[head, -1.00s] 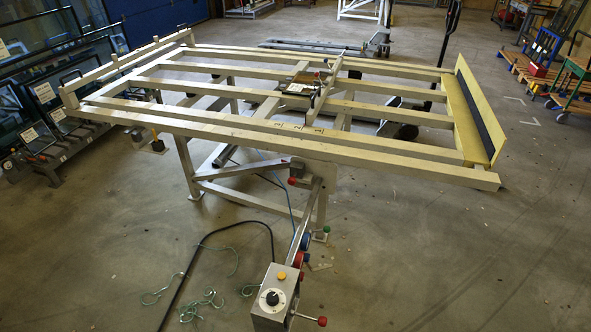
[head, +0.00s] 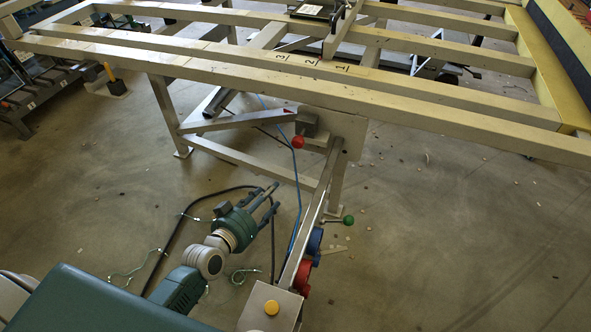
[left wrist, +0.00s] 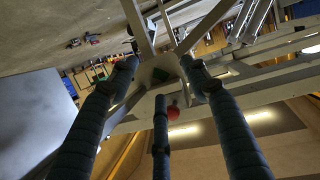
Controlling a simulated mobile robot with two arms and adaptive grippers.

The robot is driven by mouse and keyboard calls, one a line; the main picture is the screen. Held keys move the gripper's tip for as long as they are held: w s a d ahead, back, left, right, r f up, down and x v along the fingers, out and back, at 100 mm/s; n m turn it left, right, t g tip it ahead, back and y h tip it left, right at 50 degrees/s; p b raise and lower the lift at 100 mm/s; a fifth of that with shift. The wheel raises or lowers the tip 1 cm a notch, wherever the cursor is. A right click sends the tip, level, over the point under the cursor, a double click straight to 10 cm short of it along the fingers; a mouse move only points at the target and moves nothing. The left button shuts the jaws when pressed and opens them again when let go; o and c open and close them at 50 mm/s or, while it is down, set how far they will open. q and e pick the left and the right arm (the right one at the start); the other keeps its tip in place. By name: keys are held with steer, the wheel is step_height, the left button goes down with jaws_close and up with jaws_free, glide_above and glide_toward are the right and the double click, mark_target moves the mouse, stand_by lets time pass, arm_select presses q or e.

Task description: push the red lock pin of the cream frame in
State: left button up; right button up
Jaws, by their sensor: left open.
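The cream frame (head: 330,92) spans the upper head view on its grey stand. The red lock pin (head: 298,142) shows as a round red knob under a small grey block below the frame's front beam. My left gripper (head: 268,191) is open and empty, lower and to the left of the red knob in the picture, apart from it. In the left wrist view its fingers are spread, and a red knob (left wrist: 173,113) shows beyond them, near the single lower finger. How far the pin sticks out is hard to tell. My right gripper is not in view.
A slanted grey post carries a control box with a yellow button (head: 271,308), a blue socket (head: 314,242) and a red socket (head: 303,275). A green knob (head: 348,220) sticks out beside the post. Cables (head: 170,240) lie on the floor. The floor at right is open.

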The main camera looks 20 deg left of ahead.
mark_target(295, 146)
arm_select(q)
step_height(295, 146, up, 10)
steer(key=w+d+t+h+b, duration=0.1)
steer(key=w+d+t+b, duration=0.1)
steer(key=t+b, duration=0.15)
steer(key=shift+g, duration=0.25)
steer(key=b+x, duration=0.1)
steer(key=x, duration=0.8)
steer(key=shift+w+d+r, duration=0.15)
steer(key=shift+w+d, duration=0.1)
steer(key=shift+w, duration=0.1)
steer(key=shift+w+d, duration=0.1)
steer(key=shift+w, duration=0.25)
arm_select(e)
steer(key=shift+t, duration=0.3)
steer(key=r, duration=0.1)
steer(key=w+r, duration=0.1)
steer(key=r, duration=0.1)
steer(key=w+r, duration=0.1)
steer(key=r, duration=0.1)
arm_select(q)
steer(key=shift+c, duration=0.5)
